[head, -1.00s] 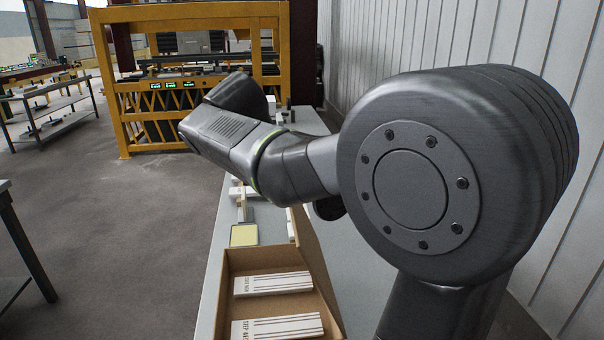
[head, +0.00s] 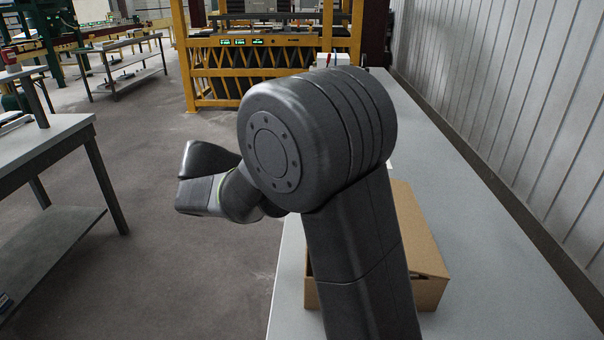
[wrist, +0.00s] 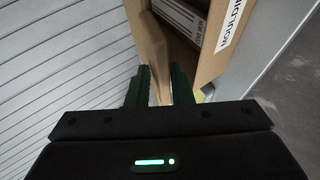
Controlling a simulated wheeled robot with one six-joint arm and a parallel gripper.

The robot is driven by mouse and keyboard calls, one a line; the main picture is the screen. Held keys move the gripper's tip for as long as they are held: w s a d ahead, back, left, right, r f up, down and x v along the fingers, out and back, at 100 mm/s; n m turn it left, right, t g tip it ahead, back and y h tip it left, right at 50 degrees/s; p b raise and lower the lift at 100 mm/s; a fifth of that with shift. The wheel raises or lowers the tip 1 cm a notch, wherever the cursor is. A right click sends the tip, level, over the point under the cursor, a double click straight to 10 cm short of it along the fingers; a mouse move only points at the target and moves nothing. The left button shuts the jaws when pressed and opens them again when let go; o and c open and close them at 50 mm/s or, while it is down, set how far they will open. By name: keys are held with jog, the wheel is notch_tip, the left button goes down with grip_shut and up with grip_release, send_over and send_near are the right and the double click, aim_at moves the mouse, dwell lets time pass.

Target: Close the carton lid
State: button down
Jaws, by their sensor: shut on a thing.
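The brown carton (head: 430,294) stands on the table, partly hidden behind my arm in the head view. Its lid (head: 418,228) slants over the right part, with a dark gap at the near end. My gripper (wrist: 159,72) shows in the wrist view, its two fingers shut on the lid (wrist: 153,50), a thin cardboard panel. Beside it, the carton (wrist: 206,62) is still open on this side, and white printed packs (wrist: 186,16) show inside. My gripper is hidden in the head view.
The grey table (head: 490,250) is clear to the right of the carton. A ribbed wall (head: 500,110) runs along the right. A yellow frame (head: 190,60) stands at the back, and another table (head: 40,145) is at the left, across open floor.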

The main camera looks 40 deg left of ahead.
notch_tip(320, 180, down, 8)
jog(key=a+t+h+b, duration=0.1)
jog(key=t+b, duration=0.1)
jog(key=b, duration=0.1)
jog(key=shift+s+f+n+h, duration=0.25)
jog(key=shift+s+n+h, duration=0.1)
jog(key=shift+n+h, duration=0.05)
jog(key=c, duration=1.7)
grip_release()
jog(key=shift+o, duration=1.2)
jog(key=shift+w+d, duration=0.1)
jog(key=shift+w, duration=0.05)
jog(key=v, duration=1.4)
jog(key=shift+f, duration=0.1)
